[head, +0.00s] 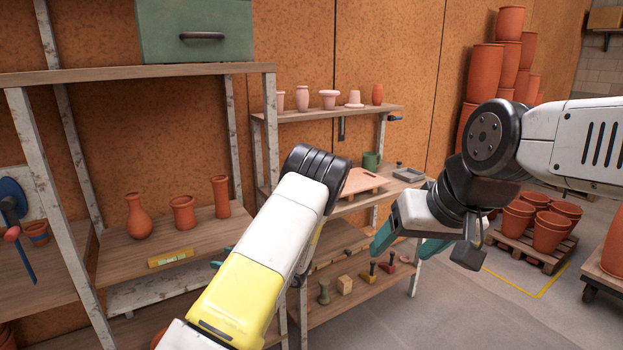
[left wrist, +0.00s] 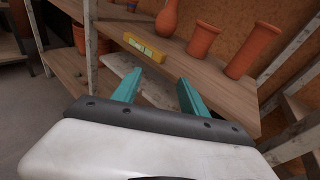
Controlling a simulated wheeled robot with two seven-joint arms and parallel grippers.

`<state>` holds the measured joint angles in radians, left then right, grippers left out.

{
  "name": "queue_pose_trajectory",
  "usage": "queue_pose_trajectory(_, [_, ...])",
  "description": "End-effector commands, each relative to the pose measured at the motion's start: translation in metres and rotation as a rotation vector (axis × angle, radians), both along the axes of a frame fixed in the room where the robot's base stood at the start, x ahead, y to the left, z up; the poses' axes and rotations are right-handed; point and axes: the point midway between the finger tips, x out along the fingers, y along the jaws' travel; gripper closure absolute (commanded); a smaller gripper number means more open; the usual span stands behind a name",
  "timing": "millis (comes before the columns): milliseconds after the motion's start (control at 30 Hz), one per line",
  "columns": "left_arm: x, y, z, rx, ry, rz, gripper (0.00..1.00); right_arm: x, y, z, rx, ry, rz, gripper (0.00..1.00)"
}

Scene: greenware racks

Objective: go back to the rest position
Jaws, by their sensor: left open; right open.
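My left gripper (head: 221,257) is mostly hidden behind my own white and yellow forearm in the head view; only bits of its teal fingers show in front of the left rack. In the left wrist view, the left gripper (left wrist: 156,88) is open with nothing between its fingers. It faces the wooden shelf (left wrist: 222,88), apart from the terracotta pots there. My right gripper (head: 401,252) is open and empty at the right of the head view, its teal fingers pointing down, in front of the far rack.
The far rack (head: 285,116) carries small pots and tools. Stacked pots on a pallet (head: 530,256) stand right; floor (head: 450,320) is clear.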

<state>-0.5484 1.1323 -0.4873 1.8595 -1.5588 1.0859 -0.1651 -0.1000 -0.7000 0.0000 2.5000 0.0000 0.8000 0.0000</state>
Motion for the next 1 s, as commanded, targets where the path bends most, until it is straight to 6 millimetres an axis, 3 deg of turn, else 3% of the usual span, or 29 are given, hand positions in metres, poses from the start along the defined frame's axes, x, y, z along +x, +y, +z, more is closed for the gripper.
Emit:
queue_pose_trajectory(33, [-0.013,0.008,0.017,-0.081,-0.046,0.080,0.49,0.000,0.000,0.000,0.000,0.000,0.000,0.31])
queue_pose_trajectory(167, [-0.051,0.019,0.045,-0.279,-0.148,0.270,0.49,0.000,0.000,0.000,0.000,0.000,0.000,0.31])
queue_pose_trajectory(367, [-0.107,0.016,0.084,-0.585,-0.303,0.532,0.49,0.000,0.000,0.000,0.000,0.000,0.000,0.31])
queue_pose_trajectory(667, [-0.183,-0.019,0.144,-1.042,-0.531,0.855,0.49,0.000,0.000,0.000,0.000,0.000,0.000,0.31])
queue_pose_trajectory(1000, [-0.260,-0.076,0.219,-1.550,-0.772,1.112,0.49,0.000,0.000,0.000,0.000,0.000,0.000,0.31])
